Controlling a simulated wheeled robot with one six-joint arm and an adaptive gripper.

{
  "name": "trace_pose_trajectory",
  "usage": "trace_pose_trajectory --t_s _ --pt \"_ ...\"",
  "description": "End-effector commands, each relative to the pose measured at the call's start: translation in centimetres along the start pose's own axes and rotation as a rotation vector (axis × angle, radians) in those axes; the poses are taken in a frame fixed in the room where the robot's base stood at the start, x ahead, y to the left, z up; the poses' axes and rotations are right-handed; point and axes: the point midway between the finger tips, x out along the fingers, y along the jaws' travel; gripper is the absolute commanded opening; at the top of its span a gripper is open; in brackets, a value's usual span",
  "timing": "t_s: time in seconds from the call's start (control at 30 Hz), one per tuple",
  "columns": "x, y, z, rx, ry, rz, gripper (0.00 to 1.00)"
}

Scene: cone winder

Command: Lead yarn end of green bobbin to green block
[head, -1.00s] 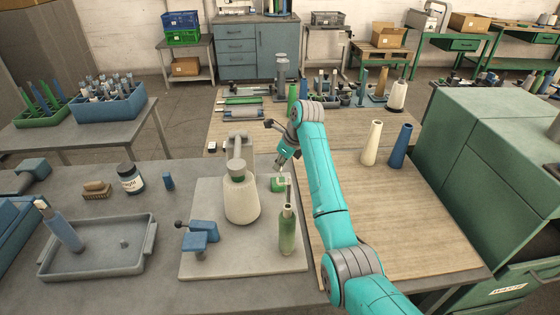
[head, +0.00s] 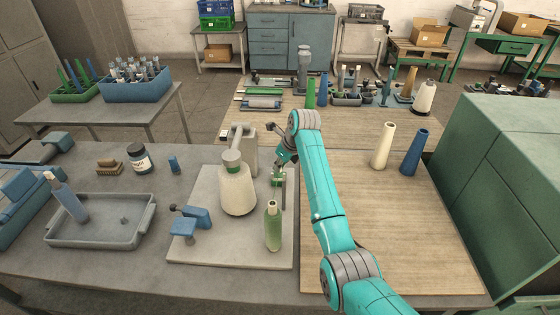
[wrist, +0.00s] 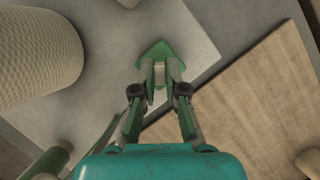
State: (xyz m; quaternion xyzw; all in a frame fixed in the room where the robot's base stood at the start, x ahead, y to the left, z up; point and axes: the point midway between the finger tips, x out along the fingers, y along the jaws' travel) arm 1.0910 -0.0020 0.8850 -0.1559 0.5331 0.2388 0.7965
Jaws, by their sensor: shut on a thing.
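The green bobbin (head: 273,227) stands upright on the pale board, right of and nearer than the cream yarn cone (head: 238,190). The green block (head: 276,182) is a small piece on the same board, beyond the bobbin. My gripper (head: 279,169) is low over the block. In the wrist view my fingertips (wrist: 160,72) are close together over the near edge of the green block (wrist: 153,50), with a small pale piece between them, which I take for the yarn end. The yarn strand is too thin to make out. I cannot tell whether the fingertips touch the block.
A blue clamp-like part (head: 190,222) sits at the board's left front. A grey tray (head: 100,243) holding a blue bobbin stands farther left. A cream cone (head: 384,145) and a blue cone (head: 414,152) stand on the wooden top at right. The wood in front of them is clear.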

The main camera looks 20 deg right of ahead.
Motion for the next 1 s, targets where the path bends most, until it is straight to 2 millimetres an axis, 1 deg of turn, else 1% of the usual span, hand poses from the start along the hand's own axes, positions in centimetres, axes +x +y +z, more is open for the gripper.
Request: trace_pose_trajectory --t_s 0.1,0.2,1.0 --pt "0.8 0.0 -0.4 0.0 0.001 0.001 0.01" --pt "1.1 0.0 -0.5 0.0 0.001 0.0 0.01" --pt "1.6 0.0 -0.7 -0.001 0.0 0.0 0.01"
